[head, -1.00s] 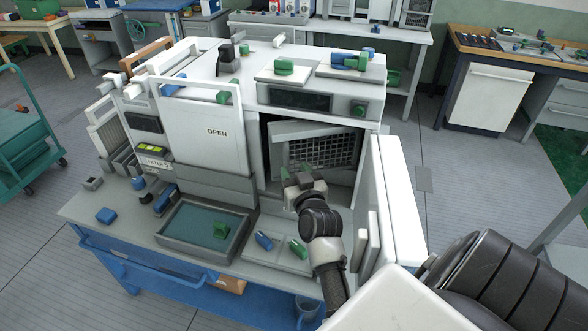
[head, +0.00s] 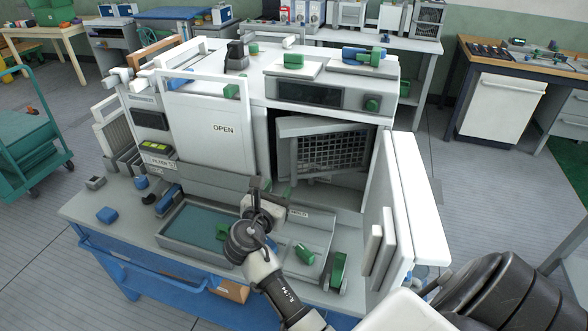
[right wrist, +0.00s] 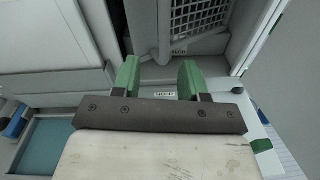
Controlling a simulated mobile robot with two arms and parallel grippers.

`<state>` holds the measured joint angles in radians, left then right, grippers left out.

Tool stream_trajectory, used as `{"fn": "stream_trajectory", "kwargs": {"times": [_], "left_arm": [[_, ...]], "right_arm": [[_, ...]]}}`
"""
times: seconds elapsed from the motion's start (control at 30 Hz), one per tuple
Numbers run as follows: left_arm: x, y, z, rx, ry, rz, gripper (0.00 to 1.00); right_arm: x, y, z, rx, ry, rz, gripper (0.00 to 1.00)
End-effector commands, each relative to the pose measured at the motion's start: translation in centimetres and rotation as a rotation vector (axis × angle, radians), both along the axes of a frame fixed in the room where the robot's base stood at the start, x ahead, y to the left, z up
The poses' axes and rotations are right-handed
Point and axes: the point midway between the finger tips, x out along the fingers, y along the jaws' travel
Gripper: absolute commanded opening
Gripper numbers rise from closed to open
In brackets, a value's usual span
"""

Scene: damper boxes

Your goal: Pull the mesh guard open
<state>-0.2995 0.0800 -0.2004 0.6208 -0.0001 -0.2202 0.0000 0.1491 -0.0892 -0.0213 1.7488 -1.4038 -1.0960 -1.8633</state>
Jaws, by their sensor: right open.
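The mesh guard (head: 335,153), a dark grid in a grey frame, sits in the machine's opening, right of the white OPEN panel (head: 205,128). It stands at an angle to the opening, its left frame edge turned outward. Its lower part shows at the top of the right wrist view (right wrist: 196,20). My right gripper (head: 270,190) is below and left of the guard, in front of the machine and apart from the guard. Its green-tipped fingers (right wrist: 158,78) are spread with nothing between them. My left gripper is not in view.
A white door (head: 410,205) stands swung out right of the opening. A grey tray with a teal floor (head: 195,222) lies front left.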

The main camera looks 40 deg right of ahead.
Motion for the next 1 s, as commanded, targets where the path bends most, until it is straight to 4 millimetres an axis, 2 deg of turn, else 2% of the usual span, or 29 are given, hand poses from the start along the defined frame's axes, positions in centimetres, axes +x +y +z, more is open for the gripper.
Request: {"fn": "stream_trajectory", "kwargs": {"times": [0.1, 0.23, 0.7, 0.83, 1.0], "left_arm": [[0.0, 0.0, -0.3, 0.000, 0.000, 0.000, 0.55], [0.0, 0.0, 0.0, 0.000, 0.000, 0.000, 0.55], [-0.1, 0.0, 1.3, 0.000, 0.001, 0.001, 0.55], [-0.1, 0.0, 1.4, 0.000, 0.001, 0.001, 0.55], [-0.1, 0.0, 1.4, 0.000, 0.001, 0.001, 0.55]], "right_arm": [[-0.2, 0.2, 0.7, -0.104, 0.063, -0.034, 0.43], [0.1, -0.6, 1.1, -0.125, 0.076, -0.042, 0.43], [4.0, -7.7, 1.0, -0.120, 0.074, -0.040, 0.43], [4.5, -8.8, 1.0, -0.120, 0.074, -0.041, 0.43], [4.8, -9.2, 0.9, -0.117, 0.072, -0.039, 0.43]]}}
